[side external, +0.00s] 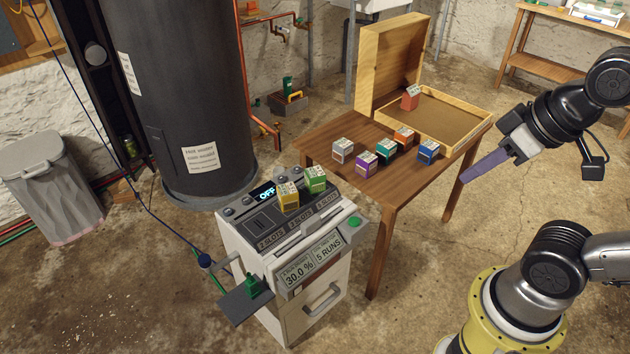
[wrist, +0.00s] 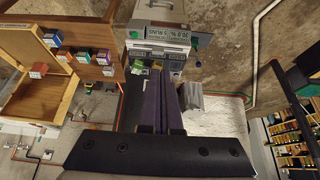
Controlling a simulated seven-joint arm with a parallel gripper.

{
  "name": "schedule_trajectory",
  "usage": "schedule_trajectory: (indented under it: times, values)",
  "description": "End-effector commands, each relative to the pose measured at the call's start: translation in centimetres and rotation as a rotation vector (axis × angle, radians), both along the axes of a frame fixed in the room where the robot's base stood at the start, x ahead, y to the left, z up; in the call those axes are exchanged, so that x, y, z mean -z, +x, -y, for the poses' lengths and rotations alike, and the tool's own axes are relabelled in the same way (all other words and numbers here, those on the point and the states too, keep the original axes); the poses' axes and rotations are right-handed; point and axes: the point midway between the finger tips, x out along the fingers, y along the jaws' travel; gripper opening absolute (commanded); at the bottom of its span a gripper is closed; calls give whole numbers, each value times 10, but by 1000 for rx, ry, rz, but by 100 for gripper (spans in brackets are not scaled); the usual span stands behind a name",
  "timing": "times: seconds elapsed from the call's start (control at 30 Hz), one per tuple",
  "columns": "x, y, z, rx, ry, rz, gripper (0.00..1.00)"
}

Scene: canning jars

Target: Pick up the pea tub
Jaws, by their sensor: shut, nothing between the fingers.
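Two small cube-shaped tubs could be the pea tub; their labels are too small to read. A light green tub (side external: 315,179) stands on top of the grey machine (side external: 325,268), beside a yellow tub (side external: 288,196). A teal-green tub (side external: 386,149) stands on the wooden table (side external: 400,192) among other tubs. The light green tub (wrist: 137,67) also shows in the wrist view, left of the purple fingers. My gripper (side external: 464,179) is shut and empty, in the air right of the table and apart from every tub. Its closed fingers (wrist: 167,74) hide part of the machine area.
White, purple, orange and blue tubs (side external: 428,152) share the table. A red tub (side external: 410,98) is at the open wooden case (side external: 452,123) behind them. A large dark tank (side external: 165,95) stands behind the machine.

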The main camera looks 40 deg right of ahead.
Motion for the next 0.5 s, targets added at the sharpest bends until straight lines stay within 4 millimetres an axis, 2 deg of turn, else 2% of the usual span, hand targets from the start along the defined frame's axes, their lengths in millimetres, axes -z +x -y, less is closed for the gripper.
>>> schedule_trajectory:
  times: [0.3,0.5]
  values:
    - [0,0,0,0,0,0,0]
    - [0,0,0,0,0,0,36]
